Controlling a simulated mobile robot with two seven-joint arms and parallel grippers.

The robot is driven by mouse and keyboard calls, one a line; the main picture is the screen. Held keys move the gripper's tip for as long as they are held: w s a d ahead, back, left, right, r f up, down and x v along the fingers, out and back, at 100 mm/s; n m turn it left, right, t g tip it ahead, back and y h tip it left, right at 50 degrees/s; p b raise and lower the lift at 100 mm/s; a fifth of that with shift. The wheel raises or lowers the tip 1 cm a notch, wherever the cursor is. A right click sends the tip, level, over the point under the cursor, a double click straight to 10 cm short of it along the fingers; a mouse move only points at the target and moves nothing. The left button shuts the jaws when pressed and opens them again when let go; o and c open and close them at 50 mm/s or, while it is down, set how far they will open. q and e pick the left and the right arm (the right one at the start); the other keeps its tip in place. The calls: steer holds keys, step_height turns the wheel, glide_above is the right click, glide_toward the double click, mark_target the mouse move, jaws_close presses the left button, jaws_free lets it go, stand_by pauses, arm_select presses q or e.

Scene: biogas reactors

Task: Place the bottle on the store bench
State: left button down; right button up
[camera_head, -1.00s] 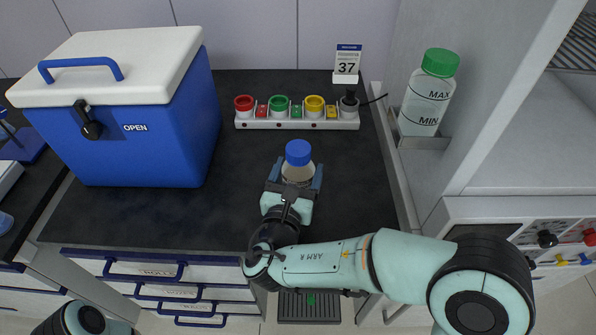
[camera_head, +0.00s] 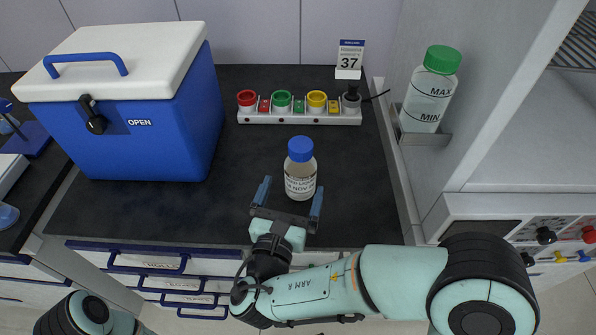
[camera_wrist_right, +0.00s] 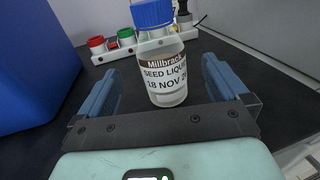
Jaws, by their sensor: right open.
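The bottle (camera_head: 300,172) has a blue cap, a pale liquid and a white label. It stands upright on the dark bench top (camera_head: 240,215). My right gripper (camera_head: 289,196) is open and empty, just in front of the bottle and pulled back from it. In the right wrist view the bottle (camera_wrist_right: 163,75) stands beyond the two blue fingers (camera_wrist_right: 160,88), and part of its label reads "SEED LIQU" and "18 NOV". My left gripper is out of view; only part of my left arm shows at the bottom left of the head view.
A blue cool box (camera_head: 150,135) with a white lid stands at the left. A rack with coloured cups (camera_head: 300,116) and a sign reading 37 (camera_head: 349,62) are at the back. A green-capped container (camera_head: 430,92) hangs at the right. Bench space around the bottle is clear.

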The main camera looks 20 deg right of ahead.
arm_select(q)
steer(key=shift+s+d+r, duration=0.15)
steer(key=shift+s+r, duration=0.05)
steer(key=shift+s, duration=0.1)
arm_select(e)
steer(key=v, duration=0.5)
